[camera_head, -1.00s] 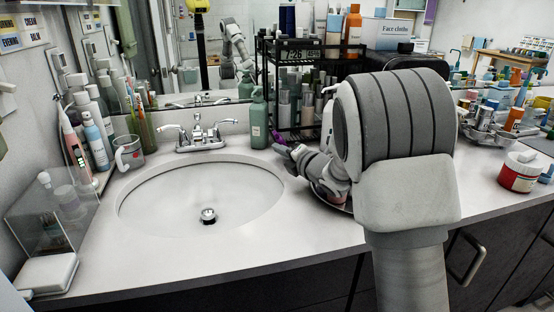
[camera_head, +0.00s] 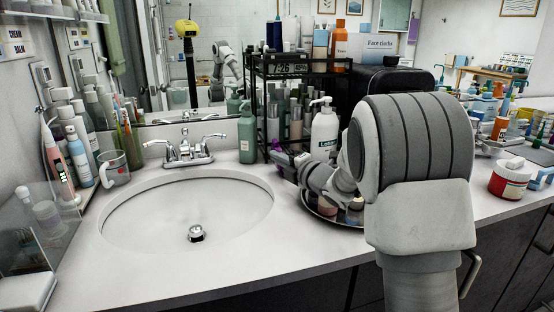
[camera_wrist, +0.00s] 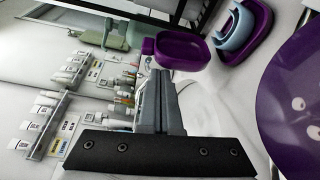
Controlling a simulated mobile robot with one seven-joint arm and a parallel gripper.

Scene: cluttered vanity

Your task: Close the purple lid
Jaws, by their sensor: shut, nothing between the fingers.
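In the wrist view a purple lid (camera_wrist: 180,50), a shallow oval shell with a small tab at its left, stands open beside a purple case base (camera_wrist: 245,30). A light blue curved piece (camera_wrist: 236,27) sits in the base. My gripper (camera_wrist: 161,76) is shut and empty, its tips close to the lid's near edge; whether they touch it I cannot tell. In the head view only a bit of the purple lid (camera_head: 277,145) shows behind my gripper (camera_head: 275,158), right of the sink. My arm hides the rest.
A green pump bottle (camera_head: 247,135) and a black rack (camera_head: 290,68) stand behind my gripper. A white pump bottle (camera_head: 324,132) is right of it. A round tray (camera_head: 318,207) lies beneath my wrist. The sink (camera_head: 188,210) is open at left. A purple disc (camera_wrist: 292,105) fills the wrist view's right edge.

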